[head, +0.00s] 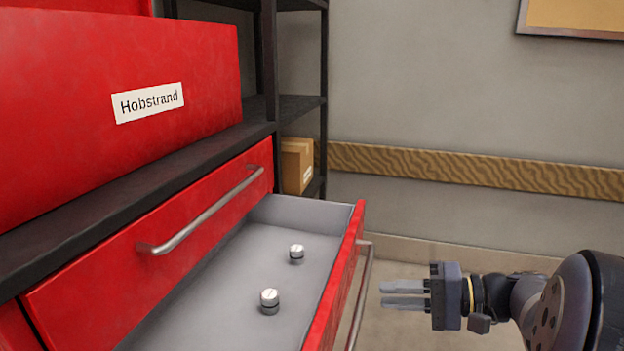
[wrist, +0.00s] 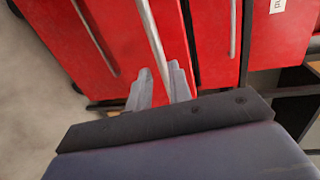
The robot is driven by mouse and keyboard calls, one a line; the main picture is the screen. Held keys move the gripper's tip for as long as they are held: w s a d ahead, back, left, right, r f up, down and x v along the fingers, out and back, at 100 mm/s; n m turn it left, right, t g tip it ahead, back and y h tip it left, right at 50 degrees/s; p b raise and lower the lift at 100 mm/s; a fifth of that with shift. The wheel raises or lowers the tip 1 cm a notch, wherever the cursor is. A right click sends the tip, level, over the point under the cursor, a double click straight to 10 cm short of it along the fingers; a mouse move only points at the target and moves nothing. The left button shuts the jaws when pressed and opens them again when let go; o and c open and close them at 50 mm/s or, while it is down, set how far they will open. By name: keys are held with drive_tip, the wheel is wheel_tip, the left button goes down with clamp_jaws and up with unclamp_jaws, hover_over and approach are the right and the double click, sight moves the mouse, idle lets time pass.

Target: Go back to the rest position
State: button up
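My gripper (head: 385,295) is at the right in the head view, to the right of the open drawer's handle (head: 362,290). Its two fingers point left toward the handle, with a gap between them. In the wrist view the fingers (wrist: 161,85) show apart, and the handle bar (wrist: 152,35) runs up from between them in the picture. In the head view the fingertips look clear of the handle. Nothing shows held between them.
The red cabinet's open drawer (head: 225,275) holds two small metal knobbed pieces, one nearer (head: 269,300) and one farther (head: 296,253). A closed drawer's handle (head: 200,212) is above left. A dark shelf (head: 298,105) with a cardboard box (head: 296,165) stands behind. Floor right of the drawer looks clear.

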sight(360, 291)
drive_tip(key=shift+b+x, duration=0.7)
drive_tip(key=shift+x, duration=2.5)
